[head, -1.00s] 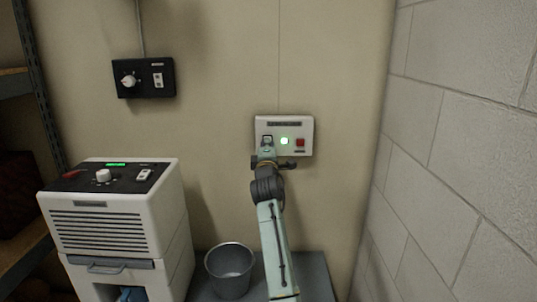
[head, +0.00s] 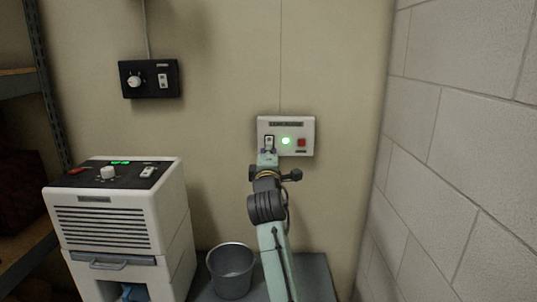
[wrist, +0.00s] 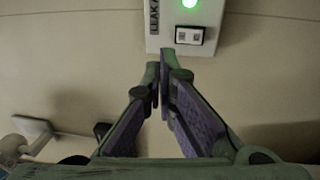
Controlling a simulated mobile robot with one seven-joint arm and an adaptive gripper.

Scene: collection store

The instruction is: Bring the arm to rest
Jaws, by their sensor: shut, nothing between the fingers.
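My gripper (head: 268,156) is shut and empty, its tips just below a white wall panel (head: 308,124). The panel has a black-framed rocker switch (head: 269,142) at left, a lit green lamp (head: 286,141) and a red button (head: 301,142). In the wrist view the purple-padded fingers (wrist: 160,76) meet at their tips, just below the rocker switch (wrist: 190,36); whether they touch the panel I cannot tell. The green lamp (wrist: 190,3) is cut by the top edge there. My arm reaches up from the bottom of the head view.
A white machine (head: 105,222) with a control top stands at left. A grey bucket (head: 231,270) sits on a grey surface (head: 315,272) beside my arm. A black control box (head: 149,79) hangs on the wall. A block wall (head: 460,150) closes the right side; shelving (head: 38,75) is far left.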

